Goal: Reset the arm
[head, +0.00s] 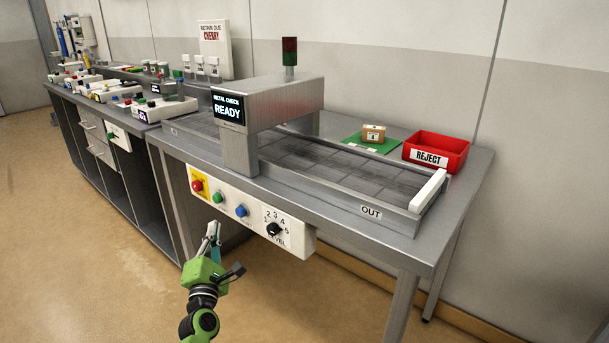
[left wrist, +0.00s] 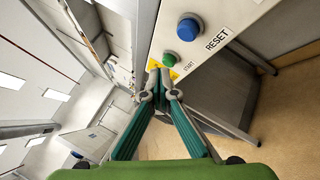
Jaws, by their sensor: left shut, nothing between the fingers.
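My left gripper (head: 213,229) is shut and empty, in front of the table just below the white control panel (head: 304,243). In the left wrist view its fingertips (left wrist: 159,78) appear close to the green START button (left wrist: 169,59); I cannot tell whether they touch anything. The blue RESET button (left wrist: 187,27) lies beyond START there. In the head view the panel has a red button (head: 197,185), the green button (head: 218,197), the blue button (head: 241,210) and a level knob (head: 274,229). My right gripper is not in view.
Above the panel stands a grey metal-check hood (head: 275,103) whose screen (head: 228,108) reads READY. A conveyor (head: 335,168) runs to OUT. A red REJECT bin (head: 436,150) and a small box (head: 373,134) on a green mat stand behind it. The floor in front is clear.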

